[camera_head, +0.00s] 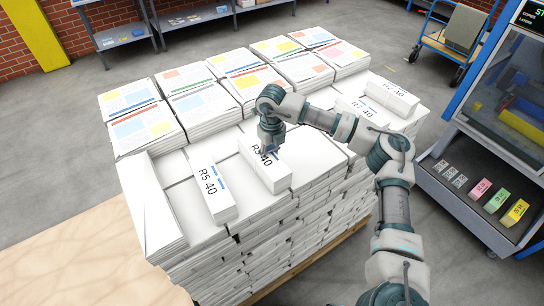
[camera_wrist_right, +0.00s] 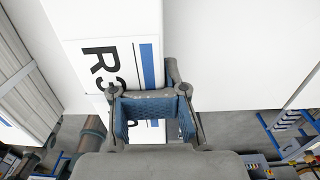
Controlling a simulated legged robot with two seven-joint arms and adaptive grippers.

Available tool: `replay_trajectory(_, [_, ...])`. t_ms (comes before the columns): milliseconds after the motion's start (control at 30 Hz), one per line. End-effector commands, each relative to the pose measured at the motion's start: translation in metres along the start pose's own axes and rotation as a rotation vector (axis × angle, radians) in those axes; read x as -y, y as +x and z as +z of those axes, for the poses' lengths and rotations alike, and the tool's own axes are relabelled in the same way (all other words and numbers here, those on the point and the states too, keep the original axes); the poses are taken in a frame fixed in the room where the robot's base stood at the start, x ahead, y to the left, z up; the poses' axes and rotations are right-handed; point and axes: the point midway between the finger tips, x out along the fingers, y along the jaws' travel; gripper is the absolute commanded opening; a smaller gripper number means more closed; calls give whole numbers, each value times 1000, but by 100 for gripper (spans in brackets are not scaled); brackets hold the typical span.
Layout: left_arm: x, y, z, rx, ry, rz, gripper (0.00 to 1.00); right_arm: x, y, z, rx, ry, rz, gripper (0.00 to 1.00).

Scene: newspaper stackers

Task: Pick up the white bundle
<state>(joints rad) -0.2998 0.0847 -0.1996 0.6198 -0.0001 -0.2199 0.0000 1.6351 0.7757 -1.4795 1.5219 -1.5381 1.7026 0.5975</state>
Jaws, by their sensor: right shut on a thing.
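A white bundle marked with a label that reads like "R3 40" (camera_head: 277,178) lies near the middle of the top of a large pallet stack (camera_head: 205,266). My right gripper (camera_head: 270,148) reaches down onto this bundle and is shut on it. In the right wrist view the bundle (camera_wrist_right: 105,25) shows its black print and a blue stripe, with the right gripper's blue-padded fingers (camera_wrist_right: 152,117) at its near part. Whether the bundle is lifted off the stack cannot be told. My left gripper is not in view.
Another white bundle marked "R5 40" (camera_head: 205,175) lies to the left. Labelled bundles (camera_head: 392,97) lie at the right back. Printed newspaper piles (camera_head: 130,98) cover the back rows. A machine with coloured blocks (camera_head: 480,188) stands at the right. Grey floor (camera_head: 75,165) is clear at the left.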

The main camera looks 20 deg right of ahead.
Motion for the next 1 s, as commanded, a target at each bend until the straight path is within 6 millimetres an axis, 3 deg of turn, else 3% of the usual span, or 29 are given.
replay_trajectory(167, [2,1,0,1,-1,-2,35,1,2,-1,-6,-1,1,0])
replay_trajectory(267, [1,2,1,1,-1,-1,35,1,-9,0,-4,0,1,0])
replay_trajectory(600, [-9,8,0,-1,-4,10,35,0,-74,-1,1,0,0,0])
replay_trajectory(800, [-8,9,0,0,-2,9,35,0,-94,-1,-2,2,-2,0])
replay_trajectory(1000, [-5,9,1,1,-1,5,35,2,-99,-2,-2,2,0,0])
